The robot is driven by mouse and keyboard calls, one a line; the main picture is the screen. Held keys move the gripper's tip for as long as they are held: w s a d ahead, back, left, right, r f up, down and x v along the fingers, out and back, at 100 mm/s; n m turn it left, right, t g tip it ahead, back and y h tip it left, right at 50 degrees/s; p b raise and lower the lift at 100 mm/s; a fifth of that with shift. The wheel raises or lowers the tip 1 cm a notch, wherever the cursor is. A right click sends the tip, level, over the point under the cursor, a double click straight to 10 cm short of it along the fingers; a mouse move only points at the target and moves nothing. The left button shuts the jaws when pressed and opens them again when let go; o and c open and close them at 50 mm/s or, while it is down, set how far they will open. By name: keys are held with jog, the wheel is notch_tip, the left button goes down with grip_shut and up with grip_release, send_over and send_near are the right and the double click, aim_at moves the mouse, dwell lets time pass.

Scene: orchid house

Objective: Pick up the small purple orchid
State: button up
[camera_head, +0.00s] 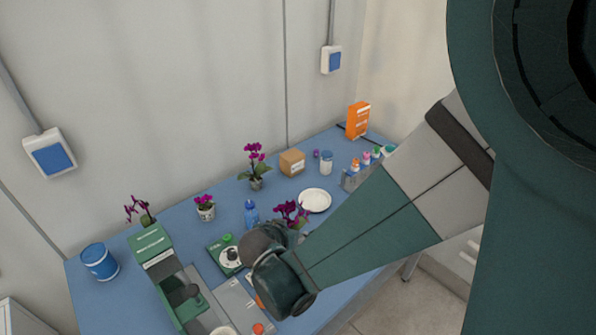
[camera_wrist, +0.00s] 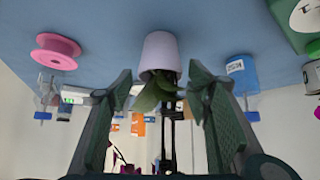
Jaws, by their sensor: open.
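A purple orchid (camera_head: 290,212) shows in the head view just beyond my wrist; its pot is hidden there. In the wrist view, which is upside down, a pale lilac pot (camera_wrist: 160,54) with green leaves stands on the blue table, apparently this plant. My gripper (camera_wrist: 160,82) is open, with its two fingers on either side of the leaves below the pot in the picture and nothing held. I cannot tell whether a finger touches the plant. Other purple orchids stand further back: a small one in a white pot (camera_head: 206,210) and a taller one (camera_head: 255,165).
A blue bottle (camera_head: 251,213) stands close by, also in the wrist view (camera_wrist: 239,75). A pink spool (camera_wrist: 57,51) lies on the other side. A white plate (camera_head: 314,201), cardboard box (camera_head: 292,162), orange box (camera_head: 358,120) and dark-flowered orchid (camera_head: 138,211) stand around the table.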

dwell(0.3)
jog(key=c, duration=1)
jog(key=shift+r, duration=0.1)
jog(key=shift+c, duration=0.2)
jog(key=shift+r+p, duration=1.4)
jog(key=shift+r, duration=3.55)
